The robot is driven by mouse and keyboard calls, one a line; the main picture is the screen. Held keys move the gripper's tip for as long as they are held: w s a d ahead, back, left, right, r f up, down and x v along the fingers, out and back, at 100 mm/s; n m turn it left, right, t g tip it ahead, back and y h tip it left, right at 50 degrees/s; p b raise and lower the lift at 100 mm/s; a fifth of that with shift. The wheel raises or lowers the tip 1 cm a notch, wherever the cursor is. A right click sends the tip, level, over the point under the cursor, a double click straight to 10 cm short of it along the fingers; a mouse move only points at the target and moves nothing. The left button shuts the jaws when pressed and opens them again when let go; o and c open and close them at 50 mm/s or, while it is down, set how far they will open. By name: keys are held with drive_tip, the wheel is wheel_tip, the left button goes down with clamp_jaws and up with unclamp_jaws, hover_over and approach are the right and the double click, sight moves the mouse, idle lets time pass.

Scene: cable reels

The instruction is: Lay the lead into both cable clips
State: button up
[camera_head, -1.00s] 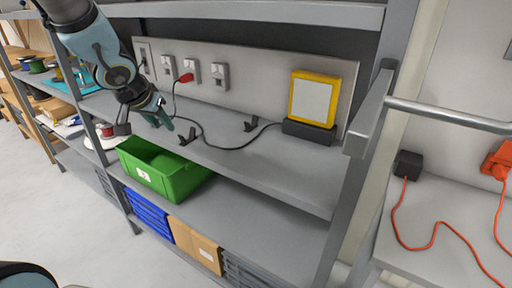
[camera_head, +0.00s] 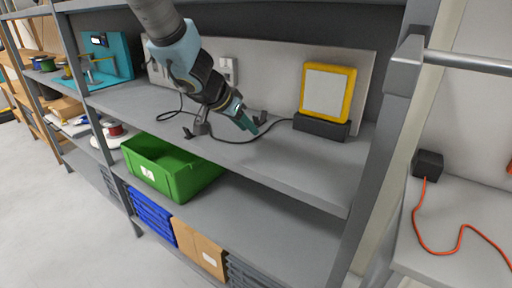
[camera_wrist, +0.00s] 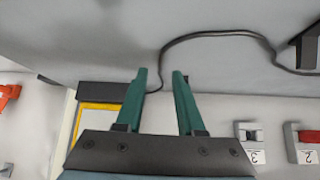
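The black lead (camera_head: 275,127) runs left along the shelf from the yellow-framed lamp (camera_head: 326,92), behind my gripper. One dark cable clip (camera_head: 188,133) stands left of my gripper; the other (camera_head: 262,117) is partly hidden behind it. My gripper (camera_head: 249,126) points down over the shelf near that right clip. In the wrist view its green fingers (camera_wrist: 160,72) are apart, and the lead (camera_wrist: 215,35) shows between and beyond them. A clip (camera_wrist: 305,45) shows at the right edge there, close to the lead. I cannot tell whether the lead sits in either clip.
The grey shelf (camera_head: 300,165) is clear in front of the lamp. A socket panel (camera_head: 285,75) stands behind. A green crate (camera_head: 165,170) sits on the level below. A shelf upright (camera_head: 380,150) stands at the right, with an orange cable (camera_head: 450,250) beyond.

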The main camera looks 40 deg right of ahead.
sight(258, 138)
drive_tip(key=shift+w+d+f, duration=0.1)
drive_tip(key=shift+d+f, duration=0.3)
drive_tip(key=shift+f, duration=0.15)
drive_tip(key=shift+x, duration=1)
drive_tip(key=shift+d+f, duration=0.15)
drive_tip(key=shift+d, duration=0.05)
drive_tip(key=shift+c, duration=0.8)
clamp_jaws()
wheel_tip(258, 138, up, 6)
drive_tip(key=p, duration=0.7)
drive_tip(key=shift+p, duration=0.4)
